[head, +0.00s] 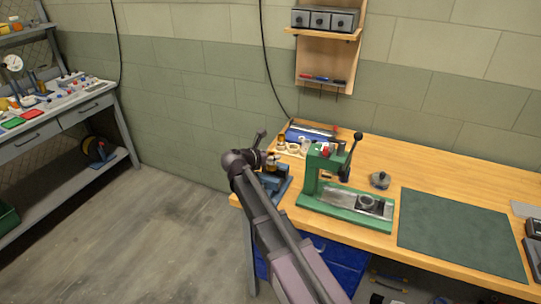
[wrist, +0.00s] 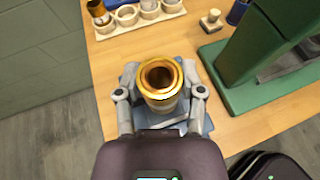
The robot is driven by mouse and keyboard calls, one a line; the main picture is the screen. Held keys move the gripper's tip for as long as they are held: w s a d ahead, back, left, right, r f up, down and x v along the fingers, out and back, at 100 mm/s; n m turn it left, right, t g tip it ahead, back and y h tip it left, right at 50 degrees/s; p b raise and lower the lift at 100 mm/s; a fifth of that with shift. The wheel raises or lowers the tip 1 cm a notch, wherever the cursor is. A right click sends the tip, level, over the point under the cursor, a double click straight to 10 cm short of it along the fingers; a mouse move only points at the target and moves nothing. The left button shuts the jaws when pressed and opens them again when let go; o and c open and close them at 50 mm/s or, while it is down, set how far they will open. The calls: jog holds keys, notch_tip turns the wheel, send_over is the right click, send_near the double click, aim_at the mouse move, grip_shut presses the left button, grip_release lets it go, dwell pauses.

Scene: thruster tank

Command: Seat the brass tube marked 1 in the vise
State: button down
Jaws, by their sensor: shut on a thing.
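My gripper (wrist: 160,93) is shut on a brass tube (wrist: 159,76), with one finger on each side of it. The tube looks upright, its open end facing the wrist camera; no number can be read on it. In the head view my gripper (head: 267,158) is at the left end of the wooden bench, above the blue vise (head: 273,183). In the wrist view a part of the vise (wrist: 207,124) shows below and behind the tube. The tube's lower end and the vise jaws are hidden, so I cannot tell whether they touch.
A green press (head: 345,204) stands close to the right of the vise. A pale rack (wrist: 140,20) with several rings and another brass piece (wrist: 97,10) lies behind. A dark green mat (head: 460,235) lies on the bench (head: 420,170) at the right.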

aim_at(268, 166)
jog(key=shift+f+b, duration=2.2)
jog(key=shift+f, duration=0.2)
jog(key=shift+c, duration=0.6)
grip_release()
